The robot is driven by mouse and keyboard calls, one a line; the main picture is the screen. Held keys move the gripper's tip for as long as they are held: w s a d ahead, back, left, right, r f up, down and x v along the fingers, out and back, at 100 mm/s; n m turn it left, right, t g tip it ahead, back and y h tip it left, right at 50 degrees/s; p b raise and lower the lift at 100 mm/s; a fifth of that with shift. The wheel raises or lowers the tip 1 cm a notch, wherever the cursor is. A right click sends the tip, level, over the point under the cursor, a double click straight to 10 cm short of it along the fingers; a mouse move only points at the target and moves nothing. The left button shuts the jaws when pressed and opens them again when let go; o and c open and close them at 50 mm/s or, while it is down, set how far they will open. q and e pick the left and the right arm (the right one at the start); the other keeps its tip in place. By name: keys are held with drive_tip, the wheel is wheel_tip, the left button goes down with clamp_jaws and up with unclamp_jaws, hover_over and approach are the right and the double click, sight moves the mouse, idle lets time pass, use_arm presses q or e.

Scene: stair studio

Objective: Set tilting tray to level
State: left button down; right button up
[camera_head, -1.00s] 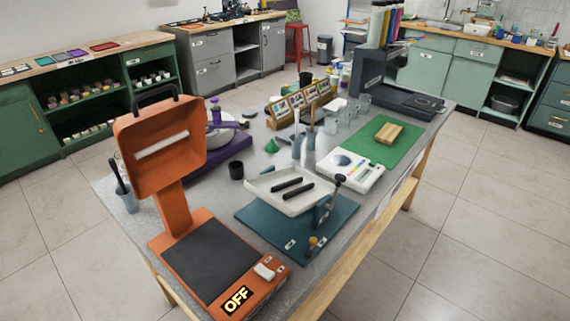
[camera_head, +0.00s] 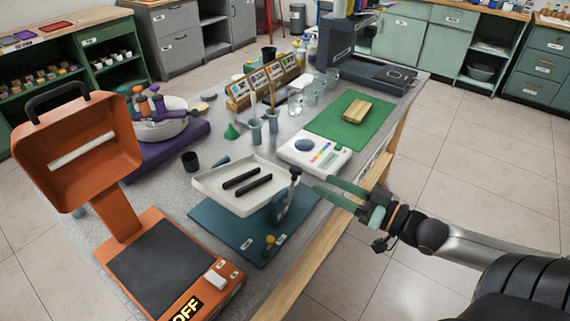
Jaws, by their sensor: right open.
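The white tilting tray (camera_head: 212,190) is in the middle of the head view, on a stand over a teal base (camera_head: 217,229). It looks tilted, and two black bars lie in it. A blue-grey bracket with a dark-knobbed lever (camera_head: 293,182) stands at its right side. A small yellow knob (camera_head: 269,241) is on the base's front corner. My right gripper (camera_head: 324,190) comes in from the right with green fingers, open and empty, just right of the lever. I cannot tell if a finger touches the lever. My left gripper is out of view.
An orange press-like device (camera_head: 80,150) with an "OFF" label stands at the left front. A white meter (camera_head: 315,155) and a green mat (camera_head: 342,122) lie behind the tray. A black cup (camera_head: 190,161) is to its left. The floor right of the table is free.

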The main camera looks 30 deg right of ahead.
drive_tip(key=b+x, duration=0.1)
drive_tip(key=x, duration=1.1)
drive_tip(key=shift+w+a, duration=0.1)
clamp_jaws()
idle(0.6)
idle(0.9)
